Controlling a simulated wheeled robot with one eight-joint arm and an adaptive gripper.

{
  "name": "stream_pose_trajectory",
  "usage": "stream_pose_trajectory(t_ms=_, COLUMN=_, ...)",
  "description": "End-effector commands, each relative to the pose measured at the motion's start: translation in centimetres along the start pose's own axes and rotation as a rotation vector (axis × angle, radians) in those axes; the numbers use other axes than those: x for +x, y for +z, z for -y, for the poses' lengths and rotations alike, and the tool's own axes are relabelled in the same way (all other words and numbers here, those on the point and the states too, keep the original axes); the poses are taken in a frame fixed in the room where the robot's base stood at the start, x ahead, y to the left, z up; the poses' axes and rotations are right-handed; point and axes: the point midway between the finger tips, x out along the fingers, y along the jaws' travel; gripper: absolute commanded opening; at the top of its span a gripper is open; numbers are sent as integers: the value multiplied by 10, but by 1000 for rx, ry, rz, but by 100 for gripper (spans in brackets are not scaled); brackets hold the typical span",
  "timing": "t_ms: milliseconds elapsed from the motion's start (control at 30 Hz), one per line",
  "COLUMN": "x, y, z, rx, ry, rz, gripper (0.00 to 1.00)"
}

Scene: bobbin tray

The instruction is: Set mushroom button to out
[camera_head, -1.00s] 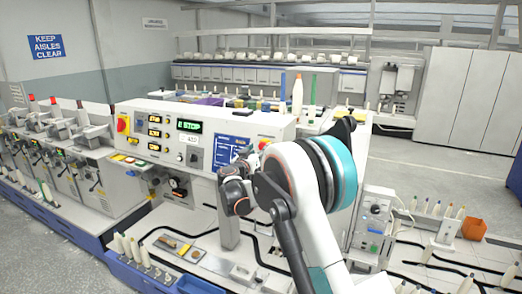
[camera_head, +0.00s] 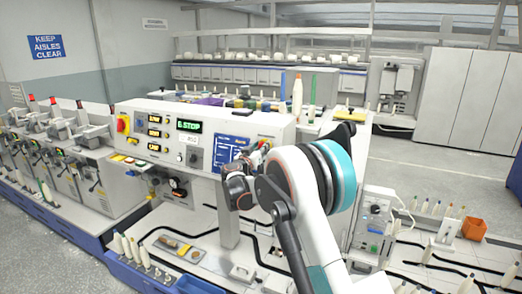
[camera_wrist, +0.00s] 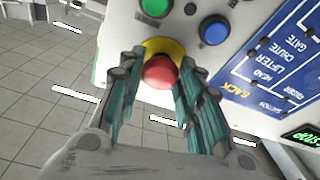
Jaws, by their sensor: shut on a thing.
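The red mushroom button (camera_wrist: 159,73) sits on a yellow collar (camera_wrist: 162,47) on the light machine panel, seen upside down in the wrist view. My gripper (camera_wrist: 161,62) has its two teal-padded fingers on either side of the button, shut on it. In the head view my gripper (camera_head: 262,149) is at the right end of the control panel (camera_head: 268,121), and my wrist and arm hide most of the button there. The panel's display (camera_head: 189,126) reads E.STOP in green.
A green button (camera_wrist: 156,6) and a blue button (camera_wrist: 214,31) are close beside the mushroom button. The blue label plate (camera_wrist: 275,60) lies to the right. A red rotary switch on yellow (camera_head: 123,124) is at the panel's left end. Grey floor is open at right.

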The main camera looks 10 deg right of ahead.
Motion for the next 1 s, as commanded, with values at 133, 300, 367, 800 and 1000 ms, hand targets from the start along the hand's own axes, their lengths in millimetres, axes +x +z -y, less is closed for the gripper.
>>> stream_pose_trajectory(t_ms=133, x=-10, y=-1, z=1, rx=0, ry=-2, rz=0, gripper=0)
stream_pose_trajectory(t_ms=300, x=-10, y=-2, z=1, rx=0, ry=-1, rz=1, gripper=0)
stream_pose_trajectory(t_ms=367, x=-10, y=-2, z=1, rx=0, ry=-1, rz=1, gripper=37)
stream_pose_trajectory(t_ms=800, x=-11, y=-2, z=1, rx=0, ry=-1, rz=0, gripper=54)
stream_pose_trajectory(t_ms=1000, x=-34, y=-2, z=1, rx=0, ry=-2, rz=0, gripper=54)
